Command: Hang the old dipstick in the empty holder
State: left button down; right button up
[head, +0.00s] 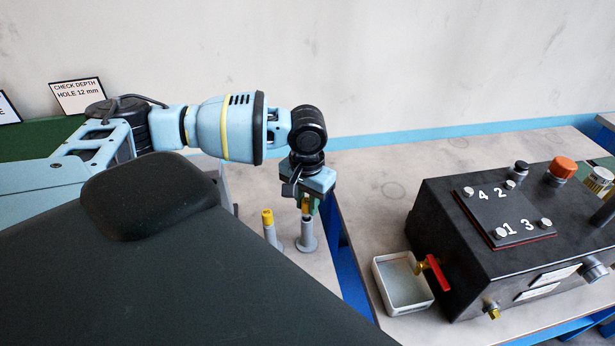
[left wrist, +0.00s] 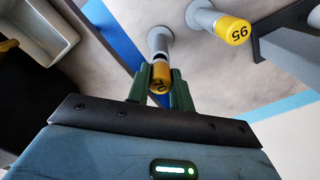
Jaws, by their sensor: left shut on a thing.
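My left gripper (head: 306,204) is shut on the yellow cap of a dipstick (left wrist: 161,78), directly above a grey upright holder (head: 307,238). In the left wrist view the green fingers (left wrist: 161,90) stand on both sides of the cap, whose dark marking is partly covered. The holder's top (left wrist: 160,42) shows just past the cap, with a dark gap between. I cannot tell whether the rod is inside the holder. To the left in the head view, a second holder (head: 275,239) carries another yellow cap (head: 267,217), marked 95 in the left wrist view (left wrist: 234,29).
A black gearbox-like housing (head: 462,262) with an orange knob (head: 563,169) and a red tap handle (head: 438,272) stands on the right table. A white tray (head: 380,283) sits beside it. A gap with blue framing separates the tables. A depth sign (head: 78,97) stands at the back left.

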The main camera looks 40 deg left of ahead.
pick_arm(q)
jog(key=shift+f, duration=0.8)
jog(key=c, duration=1.2)
grip_release()
jog(key=shift+o, duration=0.2)
jog(key=shift+r, duration=3.95)
